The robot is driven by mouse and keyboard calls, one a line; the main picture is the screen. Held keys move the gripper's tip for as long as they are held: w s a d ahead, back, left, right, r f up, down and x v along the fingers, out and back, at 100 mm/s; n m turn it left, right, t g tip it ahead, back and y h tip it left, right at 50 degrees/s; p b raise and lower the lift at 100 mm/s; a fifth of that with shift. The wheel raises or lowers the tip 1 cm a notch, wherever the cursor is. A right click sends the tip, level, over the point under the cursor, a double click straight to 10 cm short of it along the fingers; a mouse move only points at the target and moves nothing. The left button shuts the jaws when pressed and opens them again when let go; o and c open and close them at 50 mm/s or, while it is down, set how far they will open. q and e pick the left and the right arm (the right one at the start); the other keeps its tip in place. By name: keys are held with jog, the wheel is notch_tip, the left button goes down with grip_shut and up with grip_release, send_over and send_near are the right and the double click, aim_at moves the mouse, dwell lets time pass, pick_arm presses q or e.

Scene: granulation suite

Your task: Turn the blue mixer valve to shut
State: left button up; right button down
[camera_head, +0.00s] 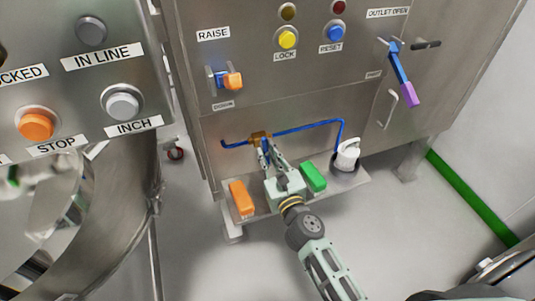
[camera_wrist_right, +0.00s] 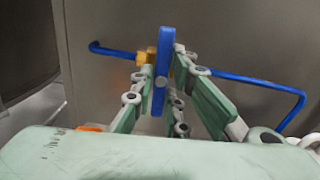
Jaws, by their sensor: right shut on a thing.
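The blue mixer valve has a brass body (camera_head: 260,138) on a thin blue pipe (camera_head: 305,126) low on the steel cabinet. The brass body also shows in the right wrist view (camera_wrist_right: 144,62). The valve's blue handle (camera_wrist_right: 163,60) stands upright in that view, across the line of the pipe. In the head view the handle is mostly hidden by the fingers. My right gripper (camera_head: 264,148) is at the valve, shut on the blue handle. In the right wrist view its fingers (camera_wrist_right: 162,82) lie on both sides of the handle. My left gripper is not in view.
An orange block (camera_head: 241,197) and a green block (camera_head: 314,176) flank my right gripper on the low shelf. A white container (camera_head: 347,154) stands at the pipe's right end. A blue-purple lever (camera_head: 402,78) and a control panel (camera_head: 80,80) are higher up.

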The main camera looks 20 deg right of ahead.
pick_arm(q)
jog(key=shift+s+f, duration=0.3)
pick_arm(e)
jog(key=shift+f+m, duration=0.1)
jog(key=shift+m, duration=0.5)
jog(key=c, duration=1.7)
grip_release()
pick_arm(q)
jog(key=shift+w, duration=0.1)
pick_arm(e)
jog(key=shift+s, duration=0.15)
jog(key=s, duration=0.7)
jog(key=shift+s+d, duration=0.1)
jog(key=shift+s, duration=0.05)
